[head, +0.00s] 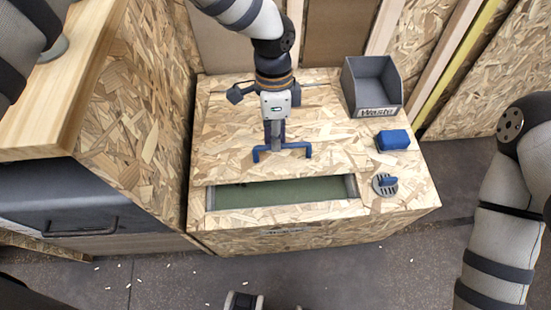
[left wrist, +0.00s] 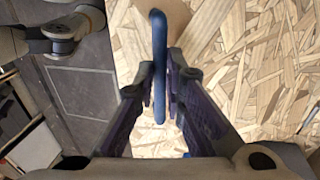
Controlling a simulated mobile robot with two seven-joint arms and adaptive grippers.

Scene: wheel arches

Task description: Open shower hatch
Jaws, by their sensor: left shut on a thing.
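The shower hatch is a chipboard panel (head: 225,130) in the top of a low chipboard box, with a blue handle (head: 283,152) near its front edge. A slot in front of the panel is open and shows a green inside (head: 280,192). My left gripper (head: 274,143) reaches down from the back and is shut on the blue handle. In the left wrist view the handle's blue bar (left wrist: 159,65) stands between the two fingers (left wrist: 160,95).
A grey bin (head: 372,88) stands at the box's back right. A blue block (head: 393,140) and a round drain with a blue grip (head: 385,185) sit on the right side. A wooden cabinet (head: 115,110) stands close on the left. Small pale scraps lie on the grey floor (head: 170,285).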

